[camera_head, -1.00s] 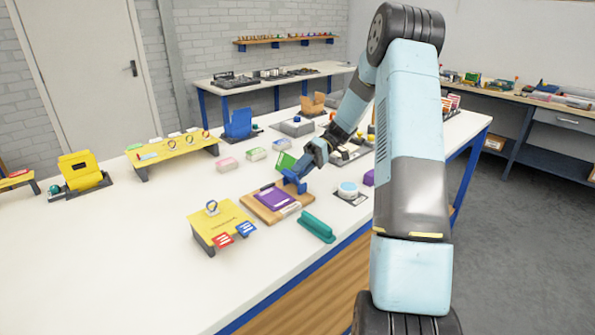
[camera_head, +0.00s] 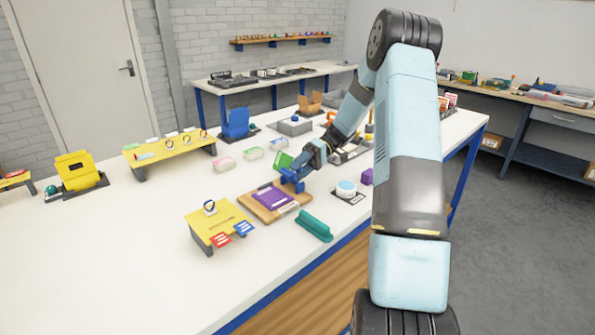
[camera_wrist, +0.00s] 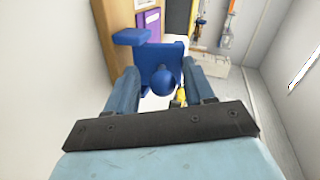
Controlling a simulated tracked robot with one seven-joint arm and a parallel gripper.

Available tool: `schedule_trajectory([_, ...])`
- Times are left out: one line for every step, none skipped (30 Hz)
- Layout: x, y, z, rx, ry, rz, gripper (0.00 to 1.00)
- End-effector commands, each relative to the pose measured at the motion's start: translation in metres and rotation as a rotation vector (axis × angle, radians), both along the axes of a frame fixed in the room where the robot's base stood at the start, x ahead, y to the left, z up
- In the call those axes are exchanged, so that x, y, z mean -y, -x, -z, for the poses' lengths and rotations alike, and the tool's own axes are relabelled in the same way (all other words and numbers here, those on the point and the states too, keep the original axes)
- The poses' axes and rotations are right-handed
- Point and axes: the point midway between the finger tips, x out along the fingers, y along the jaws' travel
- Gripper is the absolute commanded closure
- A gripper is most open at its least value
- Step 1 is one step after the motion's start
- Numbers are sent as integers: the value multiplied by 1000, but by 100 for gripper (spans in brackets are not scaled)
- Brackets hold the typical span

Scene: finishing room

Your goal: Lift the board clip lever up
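A wooden board (camera_head: 262,212) with a purple sheet (camera_head: 269,195) lies on the white table, near its front edge. The blue clip (camera_head: 292,178) is at the board's far right end. My gripper (camera_head: 305,163) is at the clip, reaching in from the upper right. In the wrist view, the clip's blue lever with a round knob (camera_wrist: 164,82) lies between my two spread fingers, and my gripper (camera_wrist: 162,78) shows small gaps on both sides of the knob. The purple sheet (camera_wrist: 147,27) and wooden board (camera_wrist: 143,5) show beyond. Part of the clip is hidden by my gripper.
A teal handled block (camera_head: 314,225) lies just in front of the board. A white round button (camera_head: 346,189) is to the right. A yellow stand (camera_head: 217,222) with red and blue tags is to the left. The table's left front is clear.

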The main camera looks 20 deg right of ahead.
Motion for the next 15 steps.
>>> schedule_trajectory([0, 0, 0, 0, 0, 0, 47])
schedule_trajectory([0, 0, 0, 1, 0, 0, 47])
schedule_trajectory([0, 0, 0, 1, 0, 0, 47])
schedule_trajectory([0, 0, -1, 1, 0, 0, 47])
schedule_trajectory([0, 0, -1, 1, 0, 0, 47])
schedule_trajectory([0, 0, -1, 1, 0, 0, 47])
schedule_trajectory([0, -1, -1, 1, 0, 0, 47])
schedule_trajectory([1, -1, -1, 1, 0, 0, 47])
schedule_trajectory([3, -2, -2, 2, -1, 0, 47])
schedule_trajectory([5, -3, -3, 2, -1, 0, 47])
schedule_trajectory([8, -4, -3, 2, -1, 0, 47])
schedule_trajectory([12, -6, -5, 3, 0, 1, 47])
schedule_trajectory([16, -8, -6, 3, 0, 1, 47])
schedule_trajectory([20, -9, -8, 2, -1, 1, 47])
schedule_trajectory([27, -12, -10, 3, -1, 2, 47])
